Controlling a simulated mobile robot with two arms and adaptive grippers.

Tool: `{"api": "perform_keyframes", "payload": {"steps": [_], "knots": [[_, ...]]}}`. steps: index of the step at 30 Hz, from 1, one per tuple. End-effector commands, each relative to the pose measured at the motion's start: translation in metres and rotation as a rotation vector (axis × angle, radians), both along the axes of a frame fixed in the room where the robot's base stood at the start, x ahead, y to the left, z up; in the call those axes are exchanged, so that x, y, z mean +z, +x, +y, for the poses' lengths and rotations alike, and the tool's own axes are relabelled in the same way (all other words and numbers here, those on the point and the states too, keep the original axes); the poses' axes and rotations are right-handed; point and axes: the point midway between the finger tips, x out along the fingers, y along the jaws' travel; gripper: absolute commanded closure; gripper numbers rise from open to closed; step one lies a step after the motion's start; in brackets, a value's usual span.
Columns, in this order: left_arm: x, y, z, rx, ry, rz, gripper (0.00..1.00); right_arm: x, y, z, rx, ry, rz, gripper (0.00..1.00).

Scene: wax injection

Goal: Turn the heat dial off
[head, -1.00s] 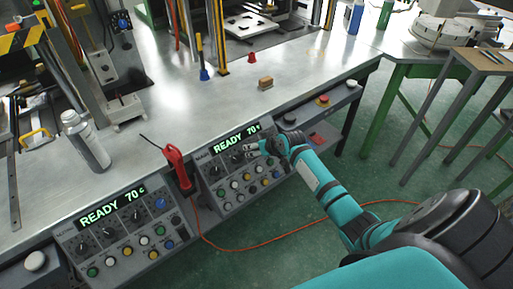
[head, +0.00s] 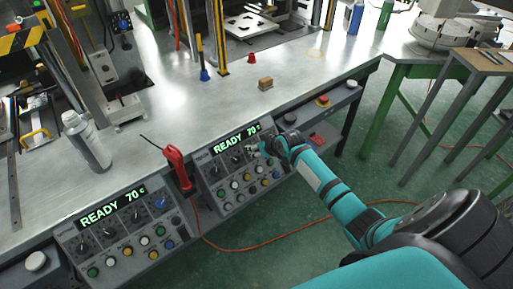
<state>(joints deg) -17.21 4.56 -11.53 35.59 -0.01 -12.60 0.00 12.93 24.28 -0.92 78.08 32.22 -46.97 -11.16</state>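Two control panels hang on the bench front. The right panel (head: 207,183) has a green display (head: 235,141) reading "READY 70 c", a row of dark dials and several coloured buttons below. The left panel (head: 66,241) has the same kind of display (head: 112,207), also reading "READY 70 c", with its own dials (head: 110,232). My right gripper (head: 256,151) is at the upper right part of the right panel, close to its dial row. It hides the dials there. Its fingers are too small to tell whether they are open or touching a dial. My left gripper is out of view.
A red-handled tool (head: 176,169) stands between the panels. An orange cable (head: 250,249) runs along the floor. A grey bottle (head: 86,141) and a small brown block (head: 265,83) stand on the metal bench (head: 185,110). A red button (head: 322,101) is right of my gripper.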

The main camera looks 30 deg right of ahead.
Motion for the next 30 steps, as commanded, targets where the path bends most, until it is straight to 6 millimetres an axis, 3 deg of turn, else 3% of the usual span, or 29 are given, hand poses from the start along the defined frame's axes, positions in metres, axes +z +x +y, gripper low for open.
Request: {"api": "perform_keyframes", "payload": {"steps": [30], "knots": [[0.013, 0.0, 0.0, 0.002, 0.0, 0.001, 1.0, 0.0, -0.001, 0.002, 0.612, -0.727, -0.056, 1.0]]}}
